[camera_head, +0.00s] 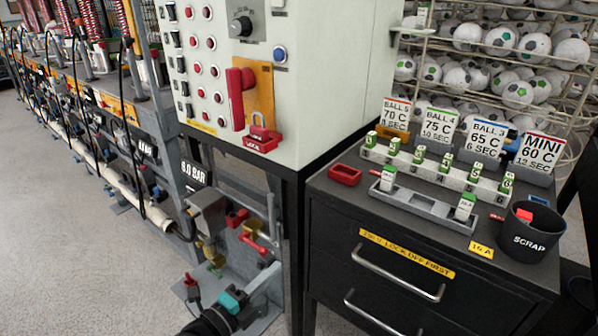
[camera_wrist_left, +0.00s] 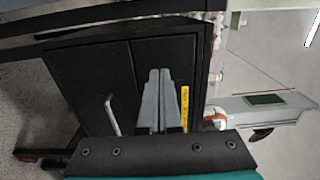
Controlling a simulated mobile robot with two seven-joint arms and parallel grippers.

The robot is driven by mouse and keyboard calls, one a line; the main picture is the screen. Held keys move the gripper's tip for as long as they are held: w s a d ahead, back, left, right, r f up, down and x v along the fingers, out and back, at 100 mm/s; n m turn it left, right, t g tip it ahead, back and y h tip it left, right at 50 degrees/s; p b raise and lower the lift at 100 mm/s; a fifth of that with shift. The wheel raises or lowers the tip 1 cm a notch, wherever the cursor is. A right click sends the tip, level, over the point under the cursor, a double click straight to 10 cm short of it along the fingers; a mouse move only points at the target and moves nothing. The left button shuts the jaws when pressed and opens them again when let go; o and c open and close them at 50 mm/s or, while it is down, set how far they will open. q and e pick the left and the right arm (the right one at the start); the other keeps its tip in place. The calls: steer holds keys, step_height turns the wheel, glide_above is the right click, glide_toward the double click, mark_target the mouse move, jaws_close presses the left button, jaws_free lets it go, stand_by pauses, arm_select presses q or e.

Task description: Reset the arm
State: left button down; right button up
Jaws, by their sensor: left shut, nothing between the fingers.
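My left gripper (camera_head: 262,284) is low in the head view, in front of the valve and pipe unit beside the cabinet. Its teal part and black wrist show at the bottom edge. In the left wrist view its two grey fingers (camera_wrist_left: 158,74) lie together, shut with nothing between them. They point towards the black drawer cabinet (camera_wrist_left: 78,85), which appears turned on its side. I cannot tell how far the fingers are from it. My right gripper is in neither view.
The cabinet (camera_head: 335,235) has protruding drawer handles (camera_head: 398,273). On top are a red tray (camera_head: 345,174), a grey tray (camera_head: 420,207), a white rack of labelled pieces, sign cards and a scrap bin (camera_head: 530,236). Red-handled valves (camera_head: 252,240) stand near my left gripper. Open floor (camera_head: 70,220) lies left.

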arm_select(q)
steer(key=s+a+f+n+g+y, duration=0.25)
steer(key=s+a+f+n, duration=0.2)
steer(key=f, duration=0.35)
steer(key=s+a+f+n+g+y, duration=0.1)
steer(key=s+a+f+n+y, duration=0.2)
steer(key=f+n, duration=0.35)
steer(key=s+a+f+n+g+y, duration=0.2)
steer(key=s+a+f+n+y, duration=0.15)
steer(key=f, duration=0.65)
steer(key=s+a+f+n+g, duration=0.1)
steer(key=s+f+n+g, duration=0.2)
steer(key=s, duration=1)
steer(key=s+a+f+n+g+y+p, duration=0.1)
steer(key=s+f+n+g, duration=0.3)
steer(key=s+f, duration=0.6)
steer(key=s+a+n, duration=0.1)
steer(key=s, duration=0.2)
steer(key=shift+s+a+y, duration=0.15)
steer(key=shift+s+y, duration=0.1)
steer(key=shift+y, duration=0.05)
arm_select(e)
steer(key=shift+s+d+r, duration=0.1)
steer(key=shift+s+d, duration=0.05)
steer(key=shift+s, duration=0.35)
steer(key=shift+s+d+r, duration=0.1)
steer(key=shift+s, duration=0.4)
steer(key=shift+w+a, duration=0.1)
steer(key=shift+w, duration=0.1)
